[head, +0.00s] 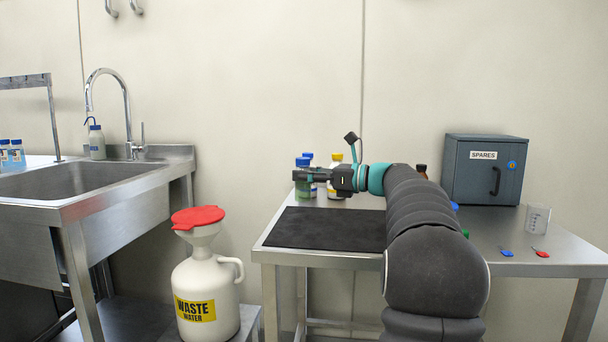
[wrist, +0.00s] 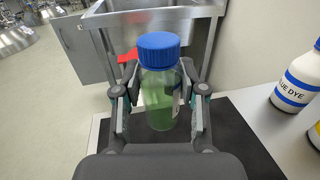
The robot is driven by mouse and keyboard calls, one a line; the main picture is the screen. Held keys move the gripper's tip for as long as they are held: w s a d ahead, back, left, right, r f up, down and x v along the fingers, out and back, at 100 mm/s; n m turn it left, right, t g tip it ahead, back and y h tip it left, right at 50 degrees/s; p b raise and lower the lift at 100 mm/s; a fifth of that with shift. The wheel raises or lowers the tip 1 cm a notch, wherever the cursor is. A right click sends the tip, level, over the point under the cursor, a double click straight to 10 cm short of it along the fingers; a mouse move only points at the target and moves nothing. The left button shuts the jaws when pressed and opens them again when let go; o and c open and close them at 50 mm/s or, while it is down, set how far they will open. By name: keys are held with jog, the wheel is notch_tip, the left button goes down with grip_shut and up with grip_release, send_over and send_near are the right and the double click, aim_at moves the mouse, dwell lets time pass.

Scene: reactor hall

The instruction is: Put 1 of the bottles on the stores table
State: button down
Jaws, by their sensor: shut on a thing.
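My gripper (head: 318,177) is shut on a green bottle (head: 304,190) with a blue cap, over the left part of a steel table (head: 553,258). In the wrist view the bottle (wrist: 158,98) stands upright between both fingers, with a black mat (wrist: 232,140) below and around it. I cannot tell whether its base touches anything. A white bottle with a blue label reading BLUE DYE (wrist: 297,80) stands to the right in the wrist view. A yellow-capped bottle (head: 336,159) stands behind my gripper. No table shows a stores label.
A grey SPARES cabinet (head: 487,170), a clear beaker (head: 537,219), and blue (head: 506,253) and red (head: 541,254) small items are on the table's right. A WASTE WATER jug (head: 205,290) with a red-lidded funnel stands left, beside a steel sink (head: 80,181). The mat's front is clear.

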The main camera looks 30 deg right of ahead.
aim_at(307, 201)
jog(key=shift+f+b, duration=3.1)
jog(key=shift+b, duration=0.4)
jog(key=shift+f, duration=0.45)
jog(key=c, duration=0.6)
grip_release()
jog(key=shift+o, duration=0.2)
